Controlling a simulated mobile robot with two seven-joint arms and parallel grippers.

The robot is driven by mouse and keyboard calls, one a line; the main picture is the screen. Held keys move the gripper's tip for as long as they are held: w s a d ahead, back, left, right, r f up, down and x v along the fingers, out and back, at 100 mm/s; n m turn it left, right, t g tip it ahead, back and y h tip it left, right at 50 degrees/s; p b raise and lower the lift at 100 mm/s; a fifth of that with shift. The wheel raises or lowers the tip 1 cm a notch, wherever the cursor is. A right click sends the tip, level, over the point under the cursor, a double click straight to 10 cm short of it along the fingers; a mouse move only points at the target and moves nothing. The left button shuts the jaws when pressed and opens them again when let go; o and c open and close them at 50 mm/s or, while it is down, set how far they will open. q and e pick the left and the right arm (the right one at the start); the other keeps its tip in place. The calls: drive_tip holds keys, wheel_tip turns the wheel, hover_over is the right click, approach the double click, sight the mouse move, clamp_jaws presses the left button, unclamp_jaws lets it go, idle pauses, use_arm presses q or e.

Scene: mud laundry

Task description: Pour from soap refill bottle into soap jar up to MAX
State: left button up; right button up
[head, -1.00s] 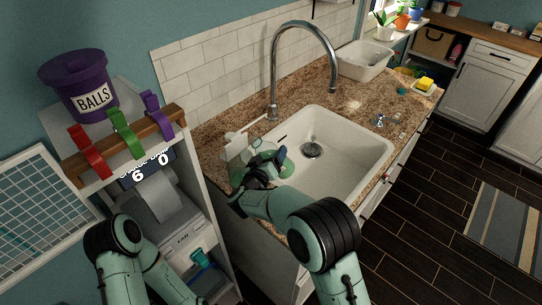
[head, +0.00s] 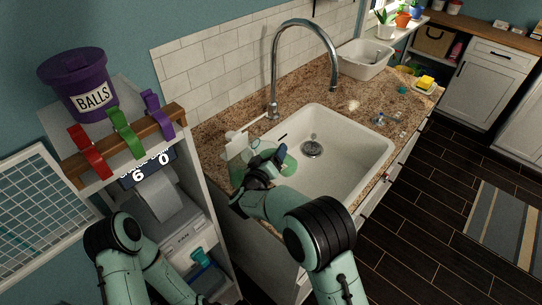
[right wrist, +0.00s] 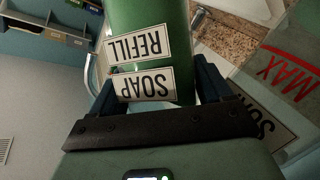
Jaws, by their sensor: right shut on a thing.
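My right gripper (head: 272,160) is shut on the green soap refill bottle (right wrist: 150,20). The bottle's white SOAP REFILL labels appear upside down in the right wrist view, between my two fingers. In the head view the bottle is mostly hidden by my gripper. The clear soap jar (right wrist: 262,82) is close beside the bottle at the right of the wrist view, with a red MAX mark and a partly visible SOAP label. Its fill level cannot be told, and in the head view the jar area is largely covered. My left gripper is out of view.
The white sink (head: 345,150) lies right of my right gripper, under a tall curved faucet (head: 275,70). A shelf unit with a purple BALLS bin (head: 80,85) and coloured clips stands left. A white basin (head: 365,60) and yellow sponge (head: 427,82) are farther back on the granite counter.

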sight(277, 147)
drive_tip(key=shift+r, duration=0.15)
drive_tip(key=shift+d+r+n+h, duration=0.25)
drive_tip(key=shift+d+n+h, duration=0.05)
drive_tip(key=shift+n, duration=0.1)
idle(0.4)
drive_tip(key=shift+d+r+n+t, duration=0.25)
drive_tip(key=shift+r+n+t, duration=0.15)
drive_tip(key=shift+n, duration=0.1)
drive_tip(key=shift+d+r+n+t+h, duration=0.3)
drive_tip(key=shift+d+r+n+h, duration=0.1)
drive_tip(key=shift+r+n, duration=0.25)
idle(1.3)
drive_tip(key=shift+d+r+n+t, duration=0.15)
drive_tip(key=shift+r+n+t, duration=0.25)
drive_tip(key=shift+r+n, duration=0.4)
drive_tip(key=shift+d+r+n+t, duration=0.1)
drive_tip(key=shift+r+n+t, duration=0.35)
drive_tip(key=shift+n, duration=0.5)
idle(2.9)
